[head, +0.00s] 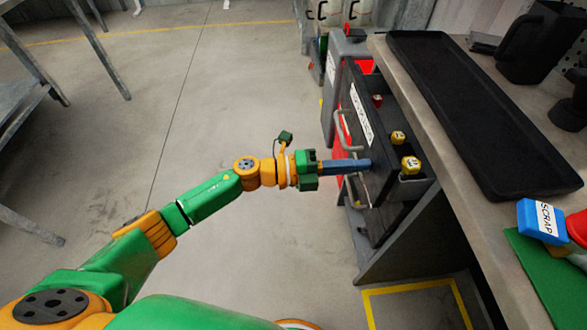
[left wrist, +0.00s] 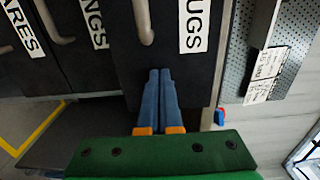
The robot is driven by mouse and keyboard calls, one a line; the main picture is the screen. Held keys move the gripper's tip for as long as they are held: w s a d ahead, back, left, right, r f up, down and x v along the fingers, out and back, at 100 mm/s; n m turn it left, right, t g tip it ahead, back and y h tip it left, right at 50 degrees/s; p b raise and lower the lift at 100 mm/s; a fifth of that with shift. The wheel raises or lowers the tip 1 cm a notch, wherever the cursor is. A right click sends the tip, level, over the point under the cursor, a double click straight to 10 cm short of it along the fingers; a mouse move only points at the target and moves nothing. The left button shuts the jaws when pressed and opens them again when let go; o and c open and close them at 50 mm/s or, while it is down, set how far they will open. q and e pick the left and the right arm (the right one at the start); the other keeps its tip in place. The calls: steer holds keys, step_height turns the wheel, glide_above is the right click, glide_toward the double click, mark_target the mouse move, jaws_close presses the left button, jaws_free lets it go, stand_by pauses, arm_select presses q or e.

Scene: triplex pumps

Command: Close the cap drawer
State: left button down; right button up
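A dark drawer stands pulled out from under the bench. Its black front (head: 363,140) has a grey bar handle (head: 347,130) and a white label, and yellow and red pieces lie inside. In the left wrist view a dark front (left wrist: 170,45) has a label of which "UGS" is readable; I cannot read the whole word. My left gripper (head: 368,164) is at the near end of the drawer front, with its blue fingers (left wrist: 160,88) together and nothing seen between them. The tips are at or very close to the front; contact is unclear. My right gripper is out of view.
The bench (head: 495,225) above the drawer holds a black tray (head: 480,110), a black jug (head: 535,42) and a blue SCRAP block (head: 541,221). Other labelled fronts (left wrist: 85,65) are beside the drawer.

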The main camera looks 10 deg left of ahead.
arm_select(q)
steer(key=b+x, duration=0.2)
steer(key=x, duration=0.5)
steer(key=shift+d+f, duration=0.1)
steer(key=shift+r, duration=0.25)
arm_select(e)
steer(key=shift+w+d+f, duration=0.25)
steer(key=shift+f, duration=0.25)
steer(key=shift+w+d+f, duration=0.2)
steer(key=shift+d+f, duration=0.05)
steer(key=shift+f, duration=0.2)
